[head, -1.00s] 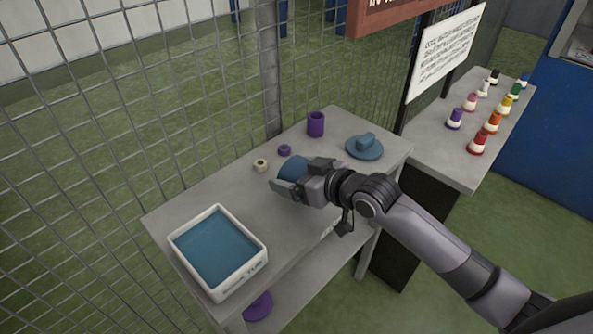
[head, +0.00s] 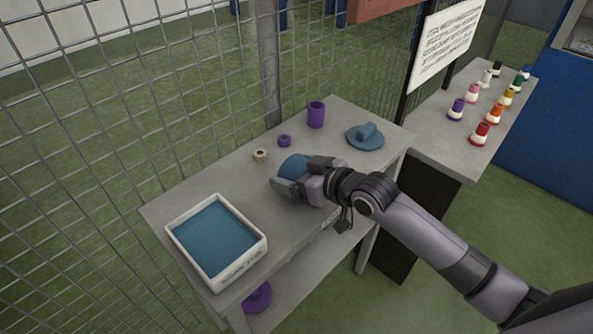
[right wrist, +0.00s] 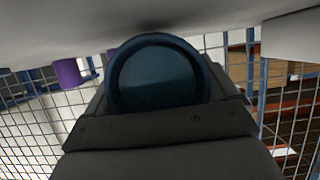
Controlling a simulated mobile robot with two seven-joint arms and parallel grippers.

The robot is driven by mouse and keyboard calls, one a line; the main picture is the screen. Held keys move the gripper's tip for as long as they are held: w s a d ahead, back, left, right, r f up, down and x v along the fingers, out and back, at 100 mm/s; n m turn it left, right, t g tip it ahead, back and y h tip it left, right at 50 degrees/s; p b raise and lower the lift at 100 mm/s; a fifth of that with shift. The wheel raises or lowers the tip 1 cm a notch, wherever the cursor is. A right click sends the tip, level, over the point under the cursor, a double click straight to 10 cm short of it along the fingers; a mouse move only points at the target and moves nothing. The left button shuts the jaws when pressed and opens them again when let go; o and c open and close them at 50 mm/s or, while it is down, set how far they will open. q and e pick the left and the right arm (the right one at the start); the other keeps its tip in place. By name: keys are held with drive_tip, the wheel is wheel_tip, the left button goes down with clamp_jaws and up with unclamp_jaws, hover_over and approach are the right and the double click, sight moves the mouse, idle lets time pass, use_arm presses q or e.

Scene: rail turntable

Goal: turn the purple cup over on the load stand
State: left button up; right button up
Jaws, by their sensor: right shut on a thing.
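The purple cup (head: 316,117) stands upright at the back of the grey stand's top (head: 212,182), its dark mouth seeming to face up. It also shows in the right wrist view (right wrist: 68,73), where the stand's top is overhead. My right gripper (head: 300,178) is shut on a blue round cup-like thing (head: 292,166), in front of the purple cup and apart from it. In the right wrist view the blue thing (right wrist: 155,82) shows its round end between the fingers. Whether it touches the stand is hidden. My left gripper is not in view.
A white tray with a blue inside (head: 177,234) stands at the front left. A purple ring (head: 284,141), a small cream nut-like piece (head: 260,155) and a blue lid-like disc (head: 377,143) lie near the purple cup. Several coloured bottles stand on the right bench (head: 440,150). Wire mesh (head: 170,120) runs behind.

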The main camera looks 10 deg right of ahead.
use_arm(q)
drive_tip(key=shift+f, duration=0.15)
use_arm(e)
drive_tip(key=shift+f, duration=0.25)
drive_tip(key=o, duration=1)
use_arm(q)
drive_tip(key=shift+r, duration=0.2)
use_arm(e)
drive_tip(key=shift+v, duration=3.6)
